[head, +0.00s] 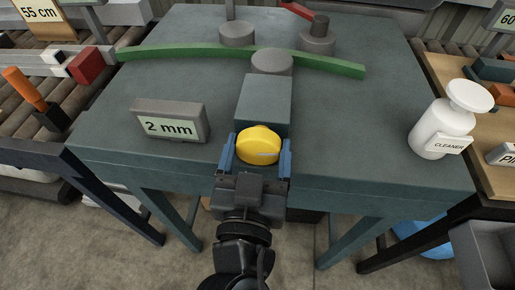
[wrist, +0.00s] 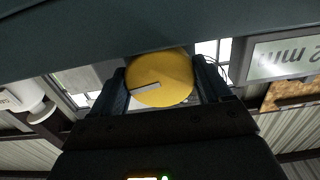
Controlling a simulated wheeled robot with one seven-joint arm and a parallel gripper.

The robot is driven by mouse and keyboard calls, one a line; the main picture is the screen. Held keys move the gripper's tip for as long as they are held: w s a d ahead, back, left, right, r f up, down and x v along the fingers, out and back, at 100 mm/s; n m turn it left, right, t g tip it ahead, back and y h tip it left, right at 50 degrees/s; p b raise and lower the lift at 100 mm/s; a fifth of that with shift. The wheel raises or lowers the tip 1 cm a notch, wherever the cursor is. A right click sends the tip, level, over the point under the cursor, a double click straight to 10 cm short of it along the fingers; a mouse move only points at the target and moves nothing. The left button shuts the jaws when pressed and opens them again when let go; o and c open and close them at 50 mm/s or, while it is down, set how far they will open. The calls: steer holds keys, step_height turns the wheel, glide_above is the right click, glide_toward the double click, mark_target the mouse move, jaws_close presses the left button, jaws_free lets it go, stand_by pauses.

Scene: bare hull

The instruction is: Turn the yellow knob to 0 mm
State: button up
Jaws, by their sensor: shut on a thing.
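The yellow knob (head: 258,146) sits on the front end of a grey-green block (head: 264,98) on the table. My gripper (head: 258,160) is shut on the knob, with one blue finger on each side of it. In the wrist view the knob (wrist: 160,79) is between the two dark fingers, and a pale mark on its face points to the left and slightly down. The display (head: 169,121) left of the block reads 2 mm. It also shows in the wrist view (wrist: 284,54), upside down and partly cut off.
A green curved strip (head: 240,56) runs among grey round posts (head: 272,62) behind the block. A white cleaner bottle (head: 443,122) stands at the table's right edge. Roller conveyors (head: 85,40) flank the left side. The table top between block and bottle is clear.

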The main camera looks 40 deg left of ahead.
steer(key=c, duration=0.3)
steer(key=shift+n, duration=1.5)
steer(key=o, duration=1)
steer(key=shift+s+d+f, duration=0.1)
steer(key=shift+s+d, duration=0.15)
steer(key=shift+s, duration=0.25)
steer(key=b+v, duration=0.1)
steer(key=v, duration=0.5)
steer(key=shift+s+d+b, duration=0.2)
steer(key=shift+s+b, duration=0.1)
steer(key=shift+s, duration=0.05)
